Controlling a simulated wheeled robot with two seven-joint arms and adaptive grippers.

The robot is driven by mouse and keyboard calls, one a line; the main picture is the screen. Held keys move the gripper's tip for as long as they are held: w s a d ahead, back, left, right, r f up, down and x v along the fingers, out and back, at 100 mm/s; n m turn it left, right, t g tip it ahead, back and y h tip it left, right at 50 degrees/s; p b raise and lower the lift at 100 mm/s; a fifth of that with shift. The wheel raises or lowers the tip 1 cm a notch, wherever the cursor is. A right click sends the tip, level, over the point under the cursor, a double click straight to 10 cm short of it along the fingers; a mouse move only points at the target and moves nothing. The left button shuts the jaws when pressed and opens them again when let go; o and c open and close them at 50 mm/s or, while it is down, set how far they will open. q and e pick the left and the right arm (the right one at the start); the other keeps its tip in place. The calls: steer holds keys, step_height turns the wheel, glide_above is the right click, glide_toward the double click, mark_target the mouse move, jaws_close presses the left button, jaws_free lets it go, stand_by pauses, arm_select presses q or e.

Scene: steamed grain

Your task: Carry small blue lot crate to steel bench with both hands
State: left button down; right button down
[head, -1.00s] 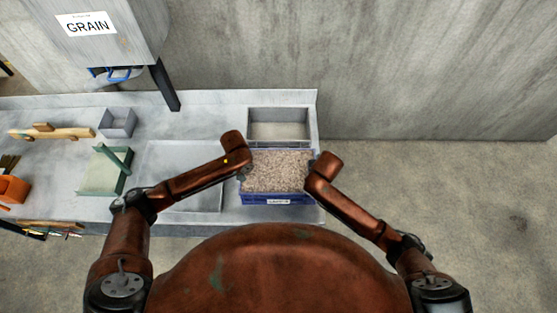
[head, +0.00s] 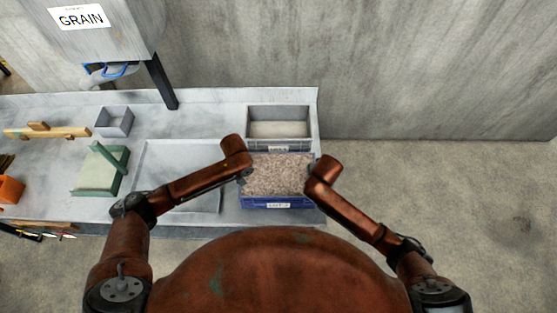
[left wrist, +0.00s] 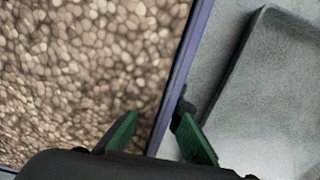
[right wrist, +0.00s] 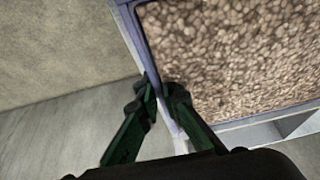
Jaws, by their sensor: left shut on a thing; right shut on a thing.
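The small blue lot crate (head: 250,201) is full of pale brown grain and sits between my two arms at the right end of the steel bench (head: 225,97). A white label is on its front wall. In the left wrist view my left gripper (left wrist: 155,125) is shut on the crate's side wall (left wrist: 181,70), one finger inside over the grain and one outside. In the right wrist view my right gripper (right wrist: 158,92) is shut on the opposite wall (right wrist: 132,35). Whether the crate's underside touches the bench is hidden.
An empty grey crate (head: 278,112) stands just behind the blue one. A shallow grey tray (head: 180,148) lies to its left. Bare floor lies right of the bench.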

arm_select(q)
steer(key=shift+w+f+b, duration=0.15)
steer(key=shift+f+b, duration=0.45)
steer(key=shift+b, duration=0.1)
arm_select(e)
steer(key=shift+w+f, duration=0.15)
steer(key=shift+f, duration=0.4)
arm_select(q)
steer(key=c, duration=2.5)
jaws_free()
steer(key=shift+s+f, duration=0.1)
steer(key=shift+s, duration=0.15)
arm_select(e)
steer(key=c, duration=2.5)
jaws_free()
steer(key=shift+s+f, duration=0.15)
steer(key=shift+s, duration=0.05)
arm_select(q)
steer(key=shift+o, duration=1)
arm_select(e)
steer(key=shift+o, duration=1)
steer(key=shift+s, duration=0.1)
arm_select(q)
steer(key=shift+o, duration=0.9)
steer(key=shift+s, duration=0.1)
arm_select(e)
steer(key=shift+o, duration=0.9)
